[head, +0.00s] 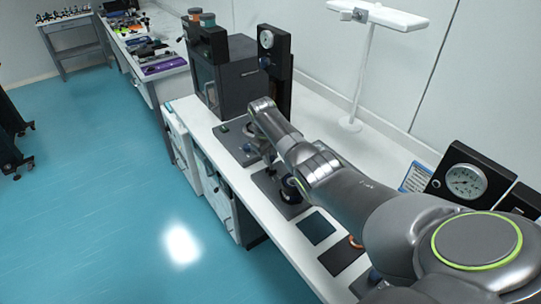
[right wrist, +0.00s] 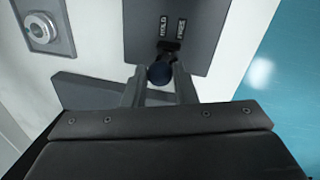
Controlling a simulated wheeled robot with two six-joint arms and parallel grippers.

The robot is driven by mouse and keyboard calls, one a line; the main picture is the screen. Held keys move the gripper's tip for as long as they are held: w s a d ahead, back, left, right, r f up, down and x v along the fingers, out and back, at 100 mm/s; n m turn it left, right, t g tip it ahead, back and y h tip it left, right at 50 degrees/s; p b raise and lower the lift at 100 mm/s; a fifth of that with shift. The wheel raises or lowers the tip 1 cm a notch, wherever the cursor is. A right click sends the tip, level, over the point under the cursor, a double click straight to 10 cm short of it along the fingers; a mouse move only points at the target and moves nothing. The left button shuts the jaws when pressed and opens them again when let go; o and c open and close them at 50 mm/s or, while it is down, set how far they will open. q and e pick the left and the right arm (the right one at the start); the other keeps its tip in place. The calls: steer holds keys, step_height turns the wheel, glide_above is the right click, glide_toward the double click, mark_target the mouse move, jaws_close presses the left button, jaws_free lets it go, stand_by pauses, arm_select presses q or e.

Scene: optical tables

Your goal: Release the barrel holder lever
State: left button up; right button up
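A dark blue ball knob (right wrist: 159,74) on a short black lever shows in the right wrist view. My left gripper is not in view.
A grey device with a round metal knob (right wrist: 40,30) is at the upper left of the right wrist view. In the head view, a dark cabinet (head: 232,72) stands beyond my gripper, and a round dial gauge (head: 466,182) is at the right. Blue floor is open at left.

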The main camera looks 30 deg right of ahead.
steer(key=shift+c, duration=0.7)
steer(key=shift+a+h+p, duration=0.65)
steer(key=shift+h+p, duration=0.05)
steer(key=shift+a+h, duration=0.2)
steer(key=shift+h, duration=0.1)
steer(key=shift+s+a+f+h, duration=0.1)
steer(key=shift+a+f+h, duration=0.3)
steer(key=shift+h, duration=0.3)
steer(key=shift+a+f+t+h+b, duration=0.15)
steer(key=shift+a+h+b, duration=0.2)
steer(key=shift+h, duration=0.35)
steer(key=shift+a+f+t+h+b, duration=0.15)
steer(key=shift+a+h+b, duration=0.2)
steer(key=shift+h, duration=0.35)
steer(key=o, duration=1)
steer(key=shift+a, duration=0.1)
